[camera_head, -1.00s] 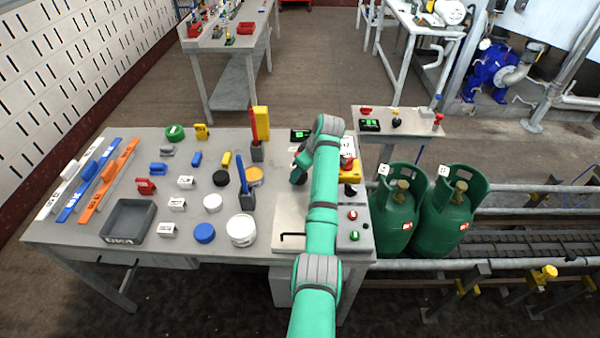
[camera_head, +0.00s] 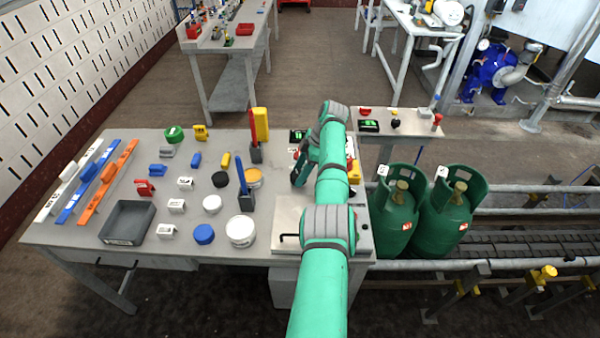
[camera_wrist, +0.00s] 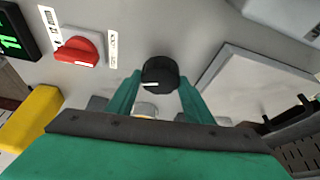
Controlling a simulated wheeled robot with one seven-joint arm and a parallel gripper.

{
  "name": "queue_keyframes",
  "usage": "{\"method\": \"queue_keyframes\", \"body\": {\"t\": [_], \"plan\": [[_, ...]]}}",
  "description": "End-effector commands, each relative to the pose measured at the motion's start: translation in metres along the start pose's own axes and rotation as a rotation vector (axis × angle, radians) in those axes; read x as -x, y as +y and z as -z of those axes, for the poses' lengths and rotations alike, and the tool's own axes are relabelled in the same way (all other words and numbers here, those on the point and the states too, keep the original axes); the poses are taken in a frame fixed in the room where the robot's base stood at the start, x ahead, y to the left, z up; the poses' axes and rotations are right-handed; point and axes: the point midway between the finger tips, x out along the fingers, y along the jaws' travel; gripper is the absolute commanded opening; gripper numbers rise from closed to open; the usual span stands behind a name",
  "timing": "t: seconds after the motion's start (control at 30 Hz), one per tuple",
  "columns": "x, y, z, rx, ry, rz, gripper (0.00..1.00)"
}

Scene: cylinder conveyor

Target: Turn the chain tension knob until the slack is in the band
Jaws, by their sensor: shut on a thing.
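In the wrist view a black round knob (camera_wrist: 160,74) with a white pointer line stands on a light grey panel. My gripper (camera_wrist: 158,88) has its two green fingers on either side of the knob, shut on it. A red knob (camera_wrist: 78,47) with printed labels sits to the left on the same panel. A dark display (camera_wrist: 14,30) with green digits is at the upper left edge. In the head view the display (camera_head: 298,135) shows beyond my wrist; my arm hides the black knob and fingertips there.
In the wrist view a yellow block (camera_wrist: 30,118) is at left and a raised pale plate (camera_wrist: 255,90) at right. In the head view the bench (camera_head: 120,165) holds a grey tray (camera_head: 128,240) and several small parts. Two green gas cylinders (camera_head: 398,225) stand right of my arm.

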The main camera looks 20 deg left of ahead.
Motion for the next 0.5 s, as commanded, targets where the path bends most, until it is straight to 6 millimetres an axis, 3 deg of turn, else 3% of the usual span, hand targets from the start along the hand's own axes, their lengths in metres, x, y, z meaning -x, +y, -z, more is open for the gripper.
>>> {"method": "queue_keyframes", "body": {"t": [0.5], "plan": [[-0.0005,0.0001,0.0004,0.048,0.000,0.021,0.24]]}}
